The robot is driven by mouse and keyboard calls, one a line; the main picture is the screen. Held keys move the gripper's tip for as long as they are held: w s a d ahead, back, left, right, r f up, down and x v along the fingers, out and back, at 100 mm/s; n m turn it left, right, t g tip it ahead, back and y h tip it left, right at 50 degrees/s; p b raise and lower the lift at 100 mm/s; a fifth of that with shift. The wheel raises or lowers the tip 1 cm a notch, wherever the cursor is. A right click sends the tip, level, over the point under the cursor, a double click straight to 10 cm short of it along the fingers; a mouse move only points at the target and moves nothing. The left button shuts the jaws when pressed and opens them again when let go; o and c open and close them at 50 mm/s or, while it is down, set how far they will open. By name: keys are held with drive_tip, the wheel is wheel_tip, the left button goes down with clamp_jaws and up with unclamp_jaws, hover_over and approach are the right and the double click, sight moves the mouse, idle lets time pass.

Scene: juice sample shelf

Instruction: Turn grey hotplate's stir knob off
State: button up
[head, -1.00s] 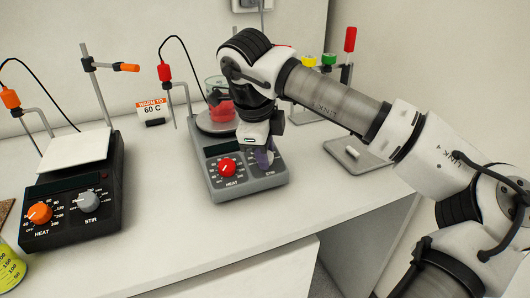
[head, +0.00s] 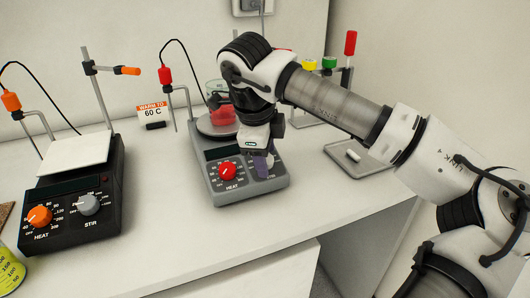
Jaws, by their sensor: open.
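The grey hotplate (head: 222,190) stands on the bench in the middle of the head view. Its red heat knob (head: 228,171) is in plain sight at the front left of its panel. Its stir knob (head: 270,161) is mostly hidden behind my gripper, so its pointer setting cannot be read. My gripper (head: 261,168) is open, pointing down at the stir knob on the right of the panel. I cannot tell whether the fingers touch the knob. A beaker with red liquid (head: 222,116) sits on the hotplate's round top, partly behind my arm.
A black hotplate (head: 70,190) with an orange heat knob and a grey stir knob stands at the left. A "WARM TO 60 C" card (head: 152,112) stands behind. A grey tray (head: 372,166) holds a small white bar at the right. The bench between the hotplates is clear.

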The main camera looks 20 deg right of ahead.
drive_tip(key=p+v, duration=0.8)
drive_tip(key=v, duration=0.5)
drive_tip(key=shift+r, duration=0.4)
drive_tip(key=shift+s+a+f, duration=0.1)
drive_tip(key=shift+s, duration=0.1)
